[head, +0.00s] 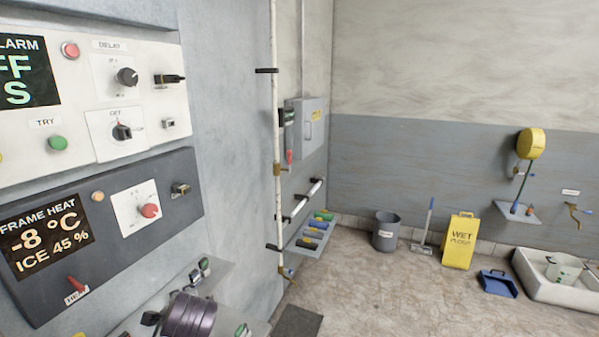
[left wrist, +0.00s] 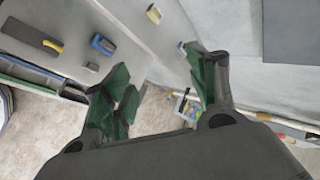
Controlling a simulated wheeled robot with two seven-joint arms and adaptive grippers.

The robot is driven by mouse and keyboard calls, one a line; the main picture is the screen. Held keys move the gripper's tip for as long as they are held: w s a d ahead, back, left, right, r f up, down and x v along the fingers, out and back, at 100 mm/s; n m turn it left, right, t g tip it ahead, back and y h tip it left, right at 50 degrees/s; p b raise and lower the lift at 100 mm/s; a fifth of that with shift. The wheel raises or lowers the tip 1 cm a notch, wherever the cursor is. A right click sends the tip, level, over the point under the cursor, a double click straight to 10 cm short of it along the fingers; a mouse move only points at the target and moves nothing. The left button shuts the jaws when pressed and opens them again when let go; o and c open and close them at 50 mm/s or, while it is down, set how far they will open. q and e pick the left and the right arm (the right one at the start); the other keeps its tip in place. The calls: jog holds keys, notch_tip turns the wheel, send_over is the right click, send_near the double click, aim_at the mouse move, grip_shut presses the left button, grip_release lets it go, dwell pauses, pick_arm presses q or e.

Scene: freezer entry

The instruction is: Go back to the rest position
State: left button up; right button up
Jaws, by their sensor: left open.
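My left gripper (left wrist: 158,68) shows in the left wrist view with its two green-padded fingers spread wide apart. Nothing sits between the fingers. Beyond them are a pale surface and, lower down, the stone-like floor. Neither gripper can be made out in the head view, and my right gripper shows in no view.
In the head view a white alarm panel (head: 70,135) and a dark frame heat panel (head: 95,215) are close at left. A dark ribbed round object (head: 190,316) lies below. A bin (head: 385,232) and yellow sign (head: 460,241) stand by the far wall. Mid-floor is clear.

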pick_arm(q)
jog(key=s+d+f+n+g+h, duration=0.25)
jog(key=s+f+n, duration=0.25)
jog(key=s+f, duration=0.4)
jog(key=s+d+f+n+g+h, duration=0.2)
jog(key=s+d+f+n+h, duration=0.15)
jog(key=s+f, duration=0.5)
jog(key=s+f+b, duration=0.1)
jog(key=s+f, duration=0.1)
jog(key=f, duration=1.4)
jog(key=s+f+b, duration=0.1)
jog(key=s+f, duration=0.1)
jog(key=f, duration=1.5)
jog(key=s+a+f+g+b, duration=0.1)
jog(key=s+a+f, duration=0.1)
jog(key=s+f, duration=0.9)
jog(key=s+a+f+g+b, duration=0.1)
jog(key=s+a+f, duration=0.1)
jog(key=s+f, duration=0.9)
jog(key=shift+s+a+f, duration=0.2)
jog(key=shift+s, duration=0.2)
jog(key=shift+s, duration=0.15)
